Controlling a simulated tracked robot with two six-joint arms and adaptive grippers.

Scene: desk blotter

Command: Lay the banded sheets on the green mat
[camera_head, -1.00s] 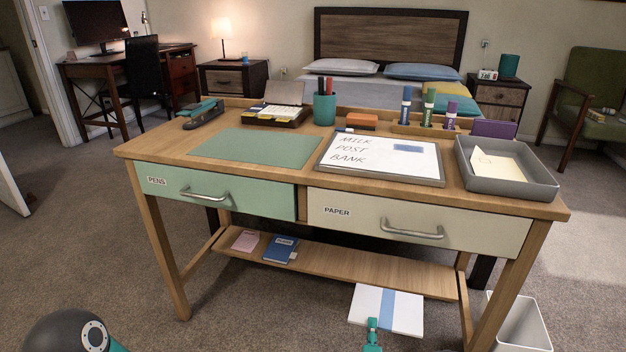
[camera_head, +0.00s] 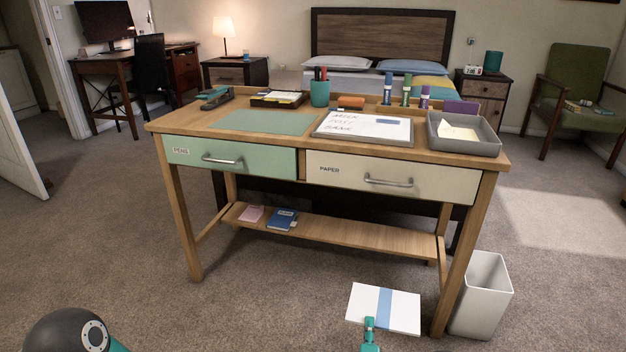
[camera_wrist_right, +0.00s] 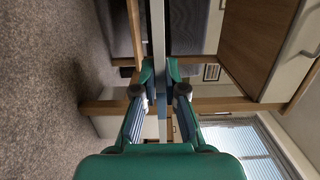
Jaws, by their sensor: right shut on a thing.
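The banded sheets (camera_head: 402,312) are a white stack with a blue band around the middle. My right gripper (camera_head: 369,324) is shut on them at the near edge, by the blue band, and holds them in front of the desk, low in the head view. In the right wrist view the fingers (camera_wrist_right: 160,72) are closed on the thin edge of the stack (camera_wrist_right: 158,30). The green mat (camera_head: 262,122) lies flat on the left part of the desk top, bare. My left gripper is out of view; only part of my left arm shows at the bottom left.
A whiteboard (camera_head: 352,138) lies right of the mat, and a grey tray (camera_head: 475,145) with paper sits at the right end. A stapler (camera_head: 216,97), black box (camera_head: 279,100) and teal pen cup (camera_head: 320,93) stand behind the mat. A white bin (camera_head: 484,290) stands by the right desk leg.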

